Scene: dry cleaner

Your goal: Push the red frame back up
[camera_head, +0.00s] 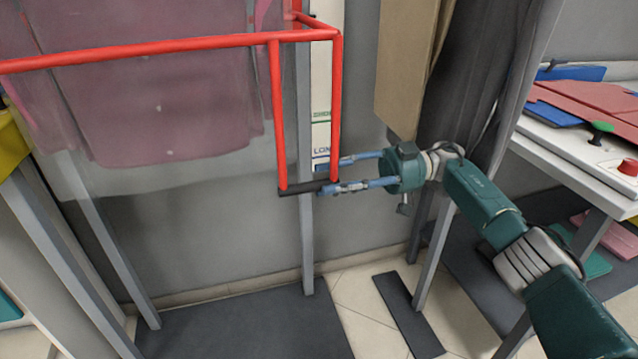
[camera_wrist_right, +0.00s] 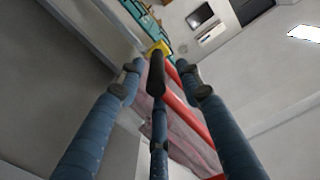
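The red frame (camera_head: 278,110) is made of red tubes. Its long top bar runs to the left edge of the head view, and two tubes hang down to a short black handle (camera_head: 297,188). My right gripper (camera_head: 322,179) is at the right end of this handle, with its blue fingers spread. In the right wrist view the black handle (camera_wrist_right: 156,75) lies between the spread fingers of the right gripper (camera_wrist_right: 159,68), with gaps to the two side fingers. Whether the middle finger touches it I cannot tell. My left gripper is not in view.
A translucent sheet with a pink garment (camera_head: 160,110) hangs behind the frame. A grey upright post (camera_head: 306,230) stands beside the handle. A tan board (camera_head: 405,65) and dark curtain (camera_head: 470,80) hang above my right arm. A white table (camera_head: 575,150) with folded clothes stands at right.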

